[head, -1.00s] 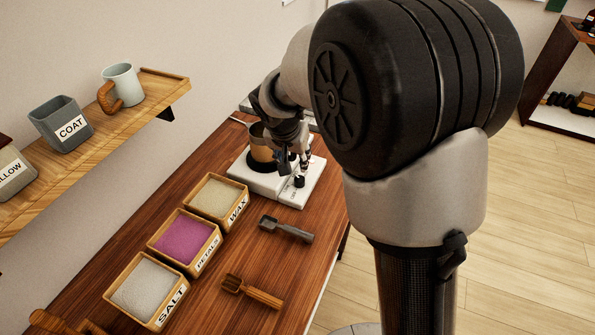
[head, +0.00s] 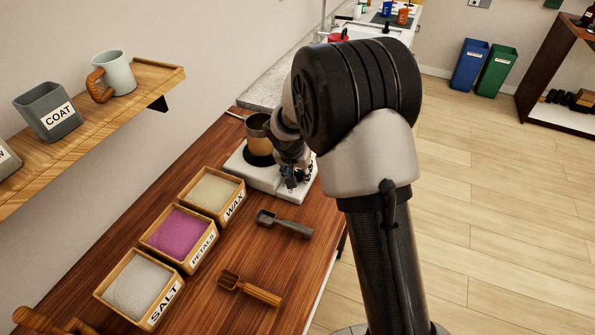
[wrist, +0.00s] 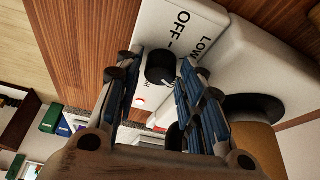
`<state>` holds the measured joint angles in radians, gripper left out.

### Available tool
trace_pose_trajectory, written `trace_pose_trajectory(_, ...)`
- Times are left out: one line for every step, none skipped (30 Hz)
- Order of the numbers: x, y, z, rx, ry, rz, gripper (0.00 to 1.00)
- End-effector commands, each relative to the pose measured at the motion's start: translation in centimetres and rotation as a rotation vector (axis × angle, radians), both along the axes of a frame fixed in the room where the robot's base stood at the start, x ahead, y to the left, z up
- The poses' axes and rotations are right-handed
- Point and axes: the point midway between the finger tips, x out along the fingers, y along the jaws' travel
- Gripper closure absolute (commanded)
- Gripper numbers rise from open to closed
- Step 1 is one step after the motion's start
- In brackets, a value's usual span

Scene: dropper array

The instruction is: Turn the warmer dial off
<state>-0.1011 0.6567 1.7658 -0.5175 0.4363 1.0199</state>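The white warmer (head: 262,175) stands on the wooden counter with a dark pot (head: 258,138) on its round plate. Its black dial (wrist: 160,68) shows in the wrist view, beside the printed OFF and LOW marks on the warmer's face (wrist: 150,18). Which mark the dial points to is unclear. My gripper (wrist: 158,66) is open, with one blue-padded finger on each side of the dial. Whether a finger touches the dial cannot be told. In the head view my gripper (head: 290,180) is low over the warmer's front and hides the dial.
Boxes of wax (head: 215,190), petals (head: 180,232) and salt (head: 138,286) stand left of a grey scoop (head: 284,224) and a wooden scoop (head: 250,288). A wall shelf (head: 120,110) holds a mug and pots.

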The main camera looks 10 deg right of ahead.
Motion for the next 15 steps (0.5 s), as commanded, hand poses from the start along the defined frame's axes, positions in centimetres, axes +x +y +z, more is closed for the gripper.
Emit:
trace_pose_trajectory(0.01, 0.00, 0.04, 0.000, 0.000, 0.000, 0.64)
trace_pose_trajectory(0.00, -0.01, 0.04, 0.000, 0.000, 0.000, 0.64)
trace_pose_trajectory(-0.01, -0.01, 0.04, 0.000, 0.000, 0.000, 0.64)
trace_pose_trajectory(-0.01, -0.01, 0.04, 0.000, 0.000, 0.000, 0.66)
trace_pose_trajectory(-0.01, -0.01, 0.04, 0.000, 0.000, 0.000, 0.68)
trace_pose_trajectory(-0.02, 0.00, 0.04, 0.000, 0.000, 0.000, 0.71)
trace_pose_trajectory(-0.01, 0.00, 0.05, 0.000, 0.000, 0.000, 0.73)
trace_pose_trajectory(-0.02, 0.00, 0.05, 0.000, 0.000, 0.000, 0.75)
trace_pose_trajectory(-0.02, 0.00, 0.05, 0.000, 0.000, 0.000, 0.77)
trace_pose_trajectory(-0.02, 0.00, 0.05, 0.000, 0.000, 0.000, 0.79)
trace_pose_trajectory(-0.02, 0.00, 0.05, 0.000, 0.000, 0.000, 0.81)
trace_pose_trajectory(-0.03, 0.00, 0.04, 0.000, 0.000, 0.000, 0.84)
trace_pose_trajectory(-0.03, 0.00, 0.04, 0.000, 0.000, 0.000, 0.86)
trace_pose_trajectory(-0.03, 0.00, 0.04, 0.000, 0.000, 0.000, 0.88)
trace_pose_trajectory(-0.03, 0.00, 0.04, -0.001, 0.000, 0.000, 0.91)
